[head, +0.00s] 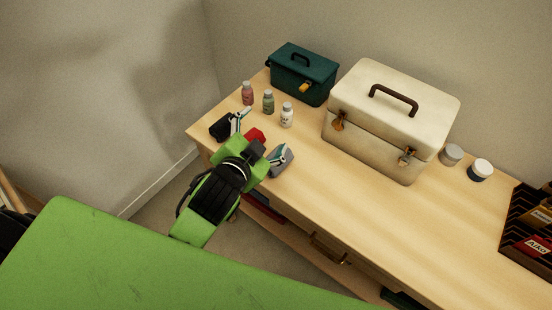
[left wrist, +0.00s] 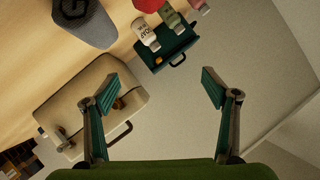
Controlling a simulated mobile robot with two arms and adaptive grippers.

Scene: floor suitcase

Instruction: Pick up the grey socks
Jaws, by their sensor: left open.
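The grey socks (head: 283,165) lie on the wooden table near its front edge, partly hidden behind a finger of my left gripper in the head view. In the left wrist view the grey socks (left wrist: 88,22) show at the top left with a dark mark, beyond the fingertips. My left gripper (head: 259,137) is over the table's front edge with its fingers spread; it also shows open and empty in the left wrist view (left wrist: 157,88). One finger overlaps the socks in the head view; I cannot tell whether it touches them. My right gripper is not in view.
A red item (head: 255,135) and a black item (head: 219,127) lie close to the gripper. Several small bottles (head: 268,102) stand behind. A green box (head: 303,75), a cream case (head: 375,150) and two jars (head: 480,170) stand farther back.

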